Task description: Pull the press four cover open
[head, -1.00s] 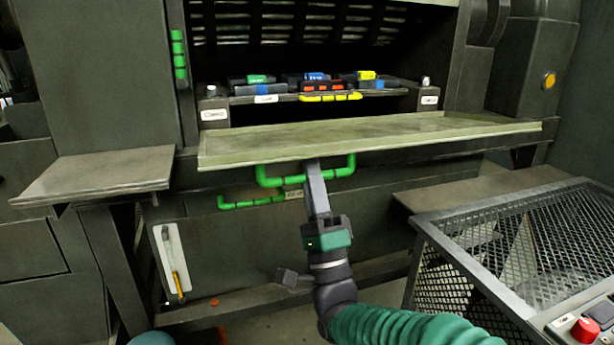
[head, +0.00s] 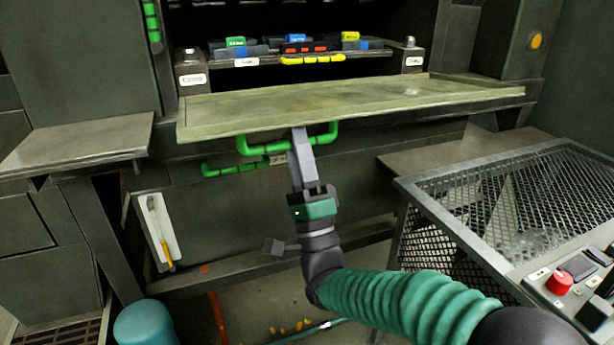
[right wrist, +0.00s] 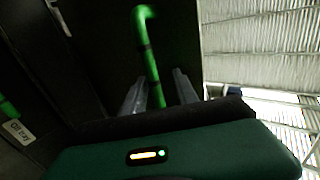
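The press cover (head: 350,103) is a wide olive-grey panel that stands out from the machine front like a shelf, below the dark slotted opening. A green handle (head: 262,148) hangs under its front edge. My right gripper (head: 297,137) is at the middle of this handle, reaching up from below. In the right wrist view the green bar (right wrist: 152,72) runs between the two fingers. Gaps seem to show beside the bar, so I cannot tell whether the fingers grip it. The handle's middle is partly hidden by the fingers. My left gripper is out of view.
A mesh-topped stand (head: 490,200) with a red button (head: 559,282) is at the right, close to my right forearm. A flat side shelf (head: 80,140) juts out at left. A second green handle (head: 225,170) is on the lower panel. Colored parts (head: 297,46) sit above the cover.

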